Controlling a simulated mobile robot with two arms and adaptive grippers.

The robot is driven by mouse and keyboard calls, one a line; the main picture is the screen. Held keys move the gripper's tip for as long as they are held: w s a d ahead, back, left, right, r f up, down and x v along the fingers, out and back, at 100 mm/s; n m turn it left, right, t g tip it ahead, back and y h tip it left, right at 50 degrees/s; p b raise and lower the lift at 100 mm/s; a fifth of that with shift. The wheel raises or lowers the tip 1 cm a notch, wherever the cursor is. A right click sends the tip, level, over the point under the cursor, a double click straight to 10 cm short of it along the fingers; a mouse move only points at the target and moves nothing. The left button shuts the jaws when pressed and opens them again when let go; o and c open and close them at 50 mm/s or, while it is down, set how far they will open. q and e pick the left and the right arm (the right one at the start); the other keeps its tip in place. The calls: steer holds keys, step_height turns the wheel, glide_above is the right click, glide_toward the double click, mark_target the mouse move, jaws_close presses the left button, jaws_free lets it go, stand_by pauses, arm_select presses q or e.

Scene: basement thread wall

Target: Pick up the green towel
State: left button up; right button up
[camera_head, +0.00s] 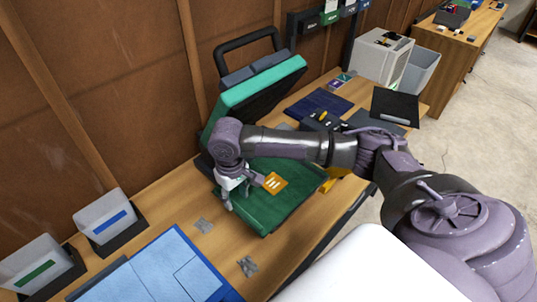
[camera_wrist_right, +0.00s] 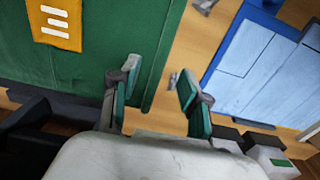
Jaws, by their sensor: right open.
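The green towel (camera_head: 270,208) lies flat on the lower plate of a press with a raised lid. An orange patch with white bars (camera_head: 275,183) is on it. In the right wrist view the towel (camera_wrist_right: 105,60) fills the upper left, with its edge running past the fingers. My right gripper (camera_head: 238,194) is over the towel's left part, fingers pointing down. In the right wrist view the gripper (camera_wrist_right: 158,90) is open and empty, its green-padded fingers apart near the towel's edge. Whether a finger touches the towel I cannot tell. My left gripper is out of view.
The press's raised green lid (camera_head: 262,80) stands behind the towel, close to my right arm. A light blue cloth (camera_head: 150,272) lies on a blue mat at the lower left. Two small bins (camera_head: 105,215) stand by the wall. A white machine (camera_head: 378,60) is at the back.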

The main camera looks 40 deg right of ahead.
mark_target(237, 206)
step_height(237, 206, down, 4)
steer(key=shift+a+r+p, duration=0.15)
steer(key=shift+r+p, duration=0.1)
steer(key=shift+p, duration=0.3)
steer(key=shift+f, duration=0.25)
steer(key=shift+s, duration=0.1)
steer(key=c, duration=0.4)
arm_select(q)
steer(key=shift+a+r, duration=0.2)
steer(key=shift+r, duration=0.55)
arm_select(e)
jaws_close()
